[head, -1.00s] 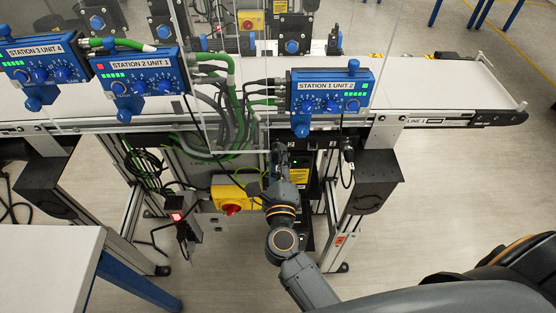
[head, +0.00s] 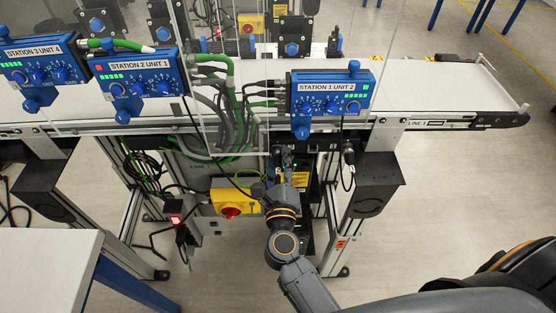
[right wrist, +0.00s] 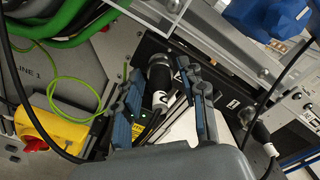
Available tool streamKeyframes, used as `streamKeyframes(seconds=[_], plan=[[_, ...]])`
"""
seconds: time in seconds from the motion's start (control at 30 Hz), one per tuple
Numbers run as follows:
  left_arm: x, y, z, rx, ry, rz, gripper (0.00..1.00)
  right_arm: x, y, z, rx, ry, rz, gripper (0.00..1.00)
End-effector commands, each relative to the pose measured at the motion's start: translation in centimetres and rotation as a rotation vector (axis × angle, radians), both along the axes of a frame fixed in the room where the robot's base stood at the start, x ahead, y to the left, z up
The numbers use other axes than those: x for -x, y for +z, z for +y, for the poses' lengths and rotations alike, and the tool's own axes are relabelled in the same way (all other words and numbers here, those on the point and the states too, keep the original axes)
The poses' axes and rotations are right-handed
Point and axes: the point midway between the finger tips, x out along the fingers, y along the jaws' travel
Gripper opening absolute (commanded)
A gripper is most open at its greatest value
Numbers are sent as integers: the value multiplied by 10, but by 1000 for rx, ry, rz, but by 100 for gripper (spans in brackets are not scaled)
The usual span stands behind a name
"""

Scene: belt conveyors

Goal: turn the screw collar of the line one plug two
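In the right wrist view, a black cylindrical plug with a white label band (right wrist: 160,85) sits in the dark panel under the line one conveyor. My right gripper (right wrist: 163,98) is open, with one blue-grey finger on each side of this plug and visible gaps beside it. I cannot read the label, so I cannot tell its number. A second black plug with a white band (right wrist: 262,131) is to the right, with a cable; it also shows in the head view (head: 349,156). In the head view, my right gripper (head: 285,158) reaches the panel under the belt. My left gripper is not in view.
A yellow box with a red rotary switch (head: 229,212) is left of my right wrist. Green and grey cables (head: 225,110) hang above left. The blue STATION 1 UNIT 2 box (head: 327,95) is above. A conveyor leg (head: 340,215) stands to the right.

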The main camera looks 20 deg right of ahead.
Motion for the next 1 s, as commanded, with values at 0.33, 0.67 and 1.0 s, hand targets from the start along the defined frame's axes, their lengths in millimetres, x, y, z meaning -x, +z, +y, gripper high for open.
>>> streamKeyframes(seconds=[0.33, 0.67, 1.0], plan=[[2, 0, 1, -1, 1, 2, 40, 2, 0, 1, 1, 1, -1, 51], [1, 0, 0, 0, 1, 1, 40, 54, -1, 15, 2, 3, 4, 51], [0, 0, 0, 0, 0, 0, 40, 109, -1, 31, 2, 2, 1, 51]])
